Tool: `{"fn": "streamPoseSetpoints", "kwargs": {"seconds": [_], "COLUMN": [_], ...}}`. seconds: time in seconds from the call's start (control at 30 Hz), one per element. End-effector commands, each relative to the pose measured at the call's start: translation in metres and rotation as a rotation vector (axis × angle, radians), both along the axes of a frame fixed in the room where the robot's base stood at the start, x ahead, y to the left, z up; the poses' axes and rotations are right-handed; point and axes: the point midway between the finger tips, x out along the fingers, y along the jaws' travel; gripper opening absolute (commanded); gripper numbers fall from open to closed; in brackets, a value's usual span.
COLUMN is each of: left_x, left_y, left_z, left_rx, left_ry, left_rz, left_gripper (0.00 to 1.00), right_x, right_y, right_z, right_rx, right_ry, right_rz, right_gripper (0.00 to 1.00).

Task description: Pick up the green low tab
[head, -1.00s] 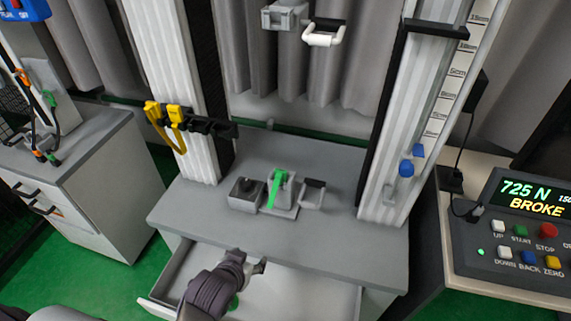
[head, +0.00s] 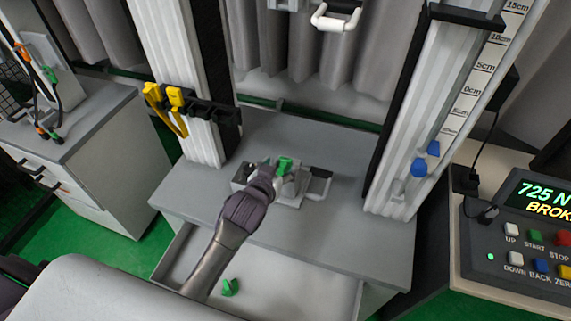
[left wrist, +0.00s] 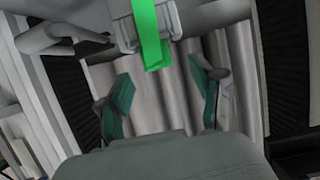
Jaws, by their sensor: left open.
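A green tab (head: 286,163) stands on the grey fixture (head: 291,200) in the middle of the bench. In the left wrist view, the green tab (left wrist: 151,36) shows as a bright strip at the top, in line with the space between my fingers. My left gripper (head: 271,176) is at the fixture, right by the tab, and covers part of it in the head view. In the left wrist view my left gripper (left wrist: 161,74) is open, with nothing seen held. I cannot tell whether a finger touches the tab. My right gripper is not in view.
An open drawer (head: 310,290) below the bench holds another green piece (head: 230,287). Two uprights flank the bench, with yellow clips (head: 166,100) on the left and blue parts (head: 425,158) on the right. A control box (head: 520,235) stands at right.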

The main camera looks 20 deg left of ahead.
Motion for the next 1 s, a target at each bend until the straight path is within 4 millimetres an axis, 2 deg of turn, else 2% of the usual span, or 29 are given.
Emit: {"fn": "streamPoseSetpoints", "kwargs": {"seconds": [0.1,0.3,0.57,0.67,0.9,1.0], "left_x": [0.019,0.041,0.043,0.043,0.043,0.043], "left_y": [-0.003,-0.004,-0.004,-0.004,-0.004,-0.004], "left_z": [-0.003,-0.013,-0.015,-0.015,-0.015,-0.015], "left_rx": [0.001,0.001,0.001,0.0,0.0,0.0], "left_ry": [-0.001,0.0,0.0,0.0,0.0,0.0], "left_rz": [-0.001,-0.001,-0.001,-0.001,-0.001,-0.001], "left_gripper": [0.67,0.67,0.67,0.53,0.13,0.12], "right_x": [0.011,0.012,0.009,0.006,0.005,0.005], "right_y": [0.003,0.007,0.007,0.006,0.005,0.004], "right_z": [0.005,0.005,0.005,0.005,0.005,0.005], "right_rx": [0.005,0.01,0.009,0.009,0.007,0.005], "right_ry": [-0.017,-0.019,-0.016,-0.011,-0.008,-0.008], "right_rz": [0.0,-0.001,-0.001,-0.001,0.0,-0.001], "right_gripper": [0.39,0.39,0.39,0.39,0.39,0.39]}}
